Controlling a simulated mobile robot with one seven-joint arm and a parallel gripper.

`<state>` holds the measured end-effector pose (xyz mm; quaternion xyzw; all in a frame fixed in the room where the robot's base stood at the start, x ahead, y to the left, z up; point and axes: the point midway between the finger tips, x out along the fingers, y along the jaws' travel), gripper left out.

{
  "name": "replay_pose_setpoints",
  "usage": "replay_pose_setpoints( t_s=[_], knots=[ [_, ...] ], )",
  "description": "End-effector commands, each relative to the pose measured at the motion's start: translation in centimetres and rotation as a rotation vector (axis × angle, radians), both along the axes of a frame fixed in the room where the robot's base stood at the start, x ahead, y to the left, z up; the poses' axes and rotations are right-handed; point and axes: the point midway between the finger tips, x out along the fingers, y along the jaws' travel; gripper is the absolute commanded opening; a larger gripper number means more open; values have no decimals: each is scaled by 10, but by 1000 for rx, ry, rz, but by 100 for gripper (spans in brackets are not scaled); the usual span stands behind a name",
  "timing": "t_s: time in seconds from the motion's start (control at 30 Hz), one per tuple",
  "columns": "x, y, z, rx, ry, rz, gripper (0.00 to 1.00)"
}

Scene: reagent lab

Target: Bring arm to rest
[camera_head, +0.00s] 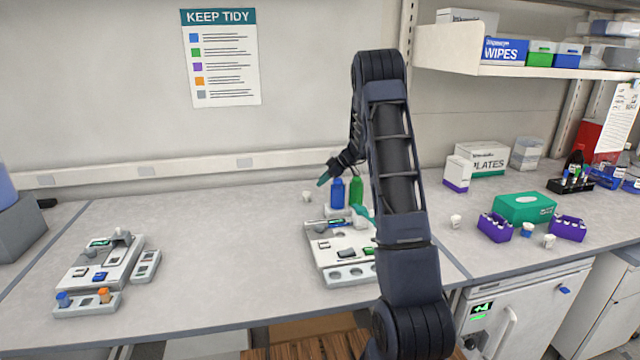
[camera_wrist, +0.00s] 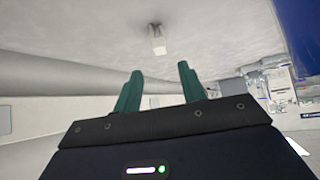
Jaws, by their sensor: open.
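My arm rises in front of the bench in the head view and bends over, with my gripper (camera_head: 323,179) toward the back wall. Its teal fingers also show in the wrist view (camera_wrist: 160,84), spread apart with nothing between them. A small white cup (camera_head: 306,197) stands on the bench just left of and below the fingers. It appears inverted beyond the fingertips in the wrist view (camera_wrist: 157,41). A blue bottle (camera_head: 337,193) and a green bottle (camera_head: 356,191) stand close to the right of my gripper. My forearm hides part of the bench behind it.
A white instrument tray (camera_head: 328,262) sits partly behind my arm, and another (camera_head: 84,276) lies at the left. Purple racks (camera_head: 494,229) and a green box (camera_head: 525,208) stand at right. A shelf (camera_head: 447,50) overhangs the back right. The left-middle bench is clear.

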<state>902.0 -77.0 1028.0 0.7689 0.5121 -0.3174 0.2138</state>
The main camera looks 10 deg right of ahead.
Motion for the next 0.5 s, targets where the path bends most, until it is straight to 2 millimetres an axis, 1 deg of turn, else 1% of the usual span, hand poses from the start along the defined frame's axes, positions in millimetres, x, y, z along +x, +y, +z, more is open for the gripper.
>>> replay_pose_setpoints(
  t_s=[0.3, 0.37, 0.43, 0.5],
  knots=[
    [0, 0, 2, -2, 1, -2, 41],
    [1, 1, 7, -8, 6, -7, 41],
    [3, 4, 18, -21, 19, -21, 41],
    [-9, 5, 30, -20, 40, -35, 41]
  ],
)
